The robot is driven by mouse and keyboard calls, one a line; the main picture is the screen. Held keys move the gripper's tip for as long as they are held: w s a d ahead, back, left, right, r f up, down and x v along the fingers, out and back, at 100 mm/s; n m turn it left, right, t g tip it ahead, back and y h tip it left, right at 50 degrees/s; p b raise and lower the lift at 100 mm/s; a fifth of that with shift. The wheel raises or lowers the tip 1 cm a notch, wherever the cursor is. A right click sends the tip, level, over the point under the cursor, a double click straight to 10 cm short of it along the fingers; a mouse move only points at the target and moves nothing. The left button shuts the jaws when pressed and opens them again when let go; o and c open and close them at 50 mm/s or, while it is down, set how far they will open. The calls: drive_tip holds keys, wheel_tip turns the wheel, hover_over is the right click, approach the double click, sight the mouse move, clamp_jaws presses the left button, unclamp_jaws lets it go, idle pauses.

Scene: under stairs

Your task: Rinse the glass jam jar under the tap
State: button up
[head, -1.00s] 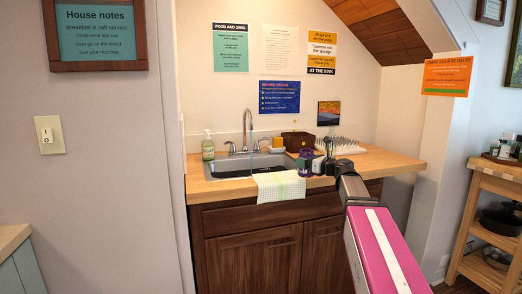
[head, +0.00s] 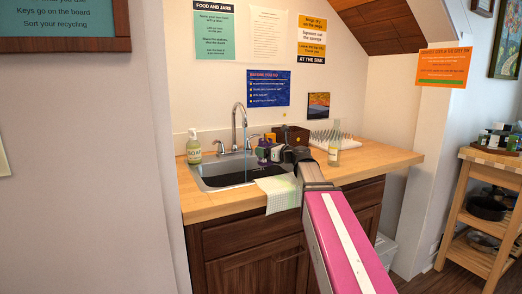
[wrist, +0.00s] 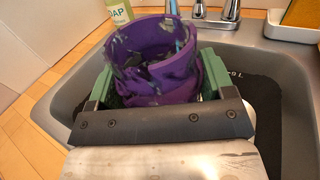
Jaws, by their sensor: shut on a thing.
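My gripper (wrist: 155,95) is shut on the jam jar (wrist: 150,60), whose wall is thickly coated purple with a few clear patches. The jar's open mouth faces up in the wrist view. In the head view the jar (head: 263,152) is above the right part of the sink (head: 215,182), partly hidden by my gripper (head: 285,154). The tap (head: 240,108) arches up behind the sink, and the jar is right of its spout. A thin bluish line below the spout looks like running water. I cannot see it touch the jar.
A soap bottle (head: 193,147) stands left of the sink. A checked towel (head: 280,191) hangs over its front edge. A brown box (head: 293,136), a clear container (head: 334,152) and a drying rack (head: 328,137) stand to the right. The counter's right end (head: 385,160) is clear.

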drive_tip(key=w+a+f, duration=0.2)
drive_tip(key=w+a, duration=0.6)
drive_tip(key=w, duration=0.3)
drive_tip(key=shift+f, duration=0.35)
idle(0.5)
drive_tip(key=shift+w+d, duration=0.1)
drive_tip(key=shift+d, duration=0.05)
idle(0.5)
drive_tip(key=shift+w+d, duration=0.2)
drive_tip(key=shift+d, duration=0.1)
drive_tip(key=shift+s+a, duration=0.15)
drive_tip(key=shift+s+a, duration=0.25)
drive_tip(key=shift+a, duration=0.1)
drive_tip(key=shift+w+d, duration=0.1)
idle(0.4)
drive_tip(key=shift+w+d, duration=0.3)
drive_tip(key=shift+d, duration=0.05)
